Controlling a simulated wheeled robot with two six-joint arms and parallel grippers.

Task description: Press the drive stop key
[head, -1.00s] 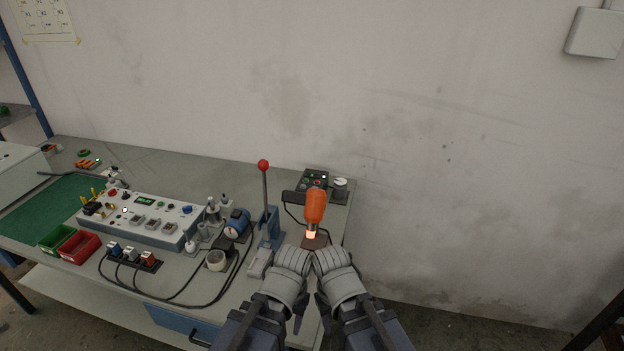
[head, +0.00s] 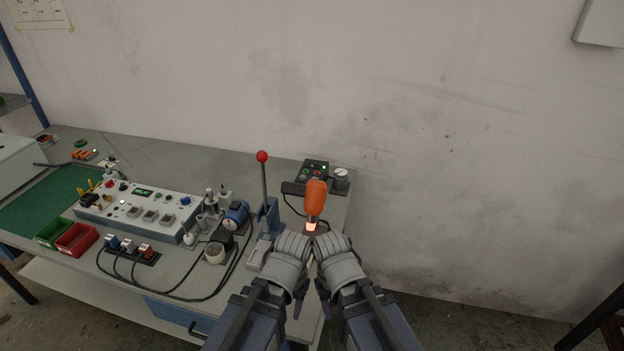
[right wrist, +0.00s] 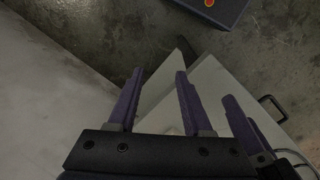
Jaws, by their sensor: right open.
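A small dark control box (head: 315,170) stands at the back right of the bench. It carries small keys and lights, including a red one and a lit green one. Their labels are too small to read, so I cannot tell which is the drive stop key. My left gripper (head: 298,306) and right gripper (head: 326,308) are close together low in the head view, in front of the bench and well short of the box. In the right wrist view my right gripper (right wrist: 160,72) is open and empty. The left gripper's jaws are mostly hidden.
An orange rounded object (head: 315,197) with a glowing lower end stands before the box and partly overlaps it. A red-knobbed lever (head: 262,158) rises to its left. A grey control panel (head: 140,212), red bin (head: 77,239) and cables are further left. Floor is open at right.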

